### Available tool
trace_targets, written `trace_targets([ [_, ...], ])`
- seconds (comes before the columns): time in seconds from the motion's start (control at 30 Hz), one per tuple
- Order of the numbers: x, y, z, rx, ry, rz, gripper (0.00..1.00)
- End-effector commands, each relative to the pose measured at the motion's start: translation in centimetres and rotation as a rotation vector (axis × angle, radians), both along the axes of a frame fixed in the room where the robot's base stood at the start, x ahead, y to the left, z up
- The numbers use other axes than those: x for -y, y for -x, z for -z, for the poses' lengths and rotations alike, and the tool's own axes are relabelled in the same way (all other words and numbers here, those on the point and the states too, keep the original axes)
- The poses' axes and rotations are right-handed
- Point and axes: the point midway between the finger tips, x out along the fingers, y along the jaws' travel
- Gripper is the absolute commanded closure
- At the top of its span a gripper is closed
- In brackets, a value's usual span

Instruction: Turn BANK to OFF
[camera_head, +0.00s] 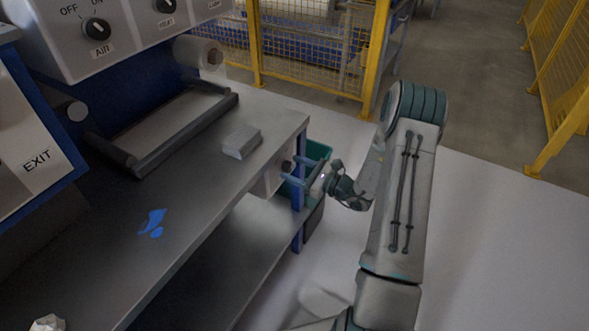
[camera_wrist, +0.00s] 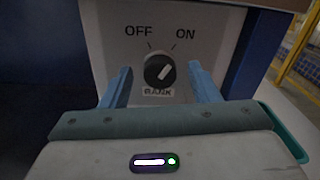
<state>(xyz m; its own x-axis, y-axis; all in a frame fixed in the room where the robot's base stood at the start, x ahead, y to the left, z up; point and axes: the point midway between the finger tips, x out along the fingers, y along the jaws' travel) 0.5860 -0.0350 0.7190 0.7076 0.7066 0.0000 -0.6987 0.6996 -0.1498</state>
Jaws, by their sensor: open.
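The BANK knob (camera_wrist: 159,70) is a round black dial on a white panel (camera_wrist: 205,35), with OFF printed upper left and ON upper right. Its white pointer mark leans up and right, toward ON. In the wrist view my gripper (camera_wrist: 160,71) is open, with one blue finger left and one right of the knob. The fingers look apart from the knob; their exact depth is unclear. In the head view the knob (camera_head: 287,166) sits on a white box under the table's right end, and my gripper (camera_head: 304,172) faces it from the right.
The grey table (camera_head: 215,185) has a small grey block (camera_head: 241,141) and blue scraps (camera_head: 152,222) on it. An AIR knob (camera_head: 97,28) is on a panel above. A green bin (camera_head: 316,150) stands beside the table leg. Yellow fencing (camera_head: 310,45) is behind; floor at right is clear.

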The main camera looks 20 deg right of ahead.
Motion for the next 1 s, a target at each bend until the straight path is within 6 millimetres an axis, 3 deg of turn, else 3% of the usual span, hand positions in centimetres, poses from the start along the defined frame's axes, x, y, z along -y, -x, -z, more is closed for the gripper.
trace_targets([
  [0.3,-0.27,-0.23,0.01,-0.001,-0.001,0.000,0.45],
  [0.47,-0.27,-0.22,0.02,-0.001,-0.001,0.000,0.86],
  [0.5,-0.27,-0.21,0.01,-0.001,-0.001,-0.001,0.89],
  [1.0,-0.24,-0.17,0.36,0.085,0.084,0.000,0.89],
])
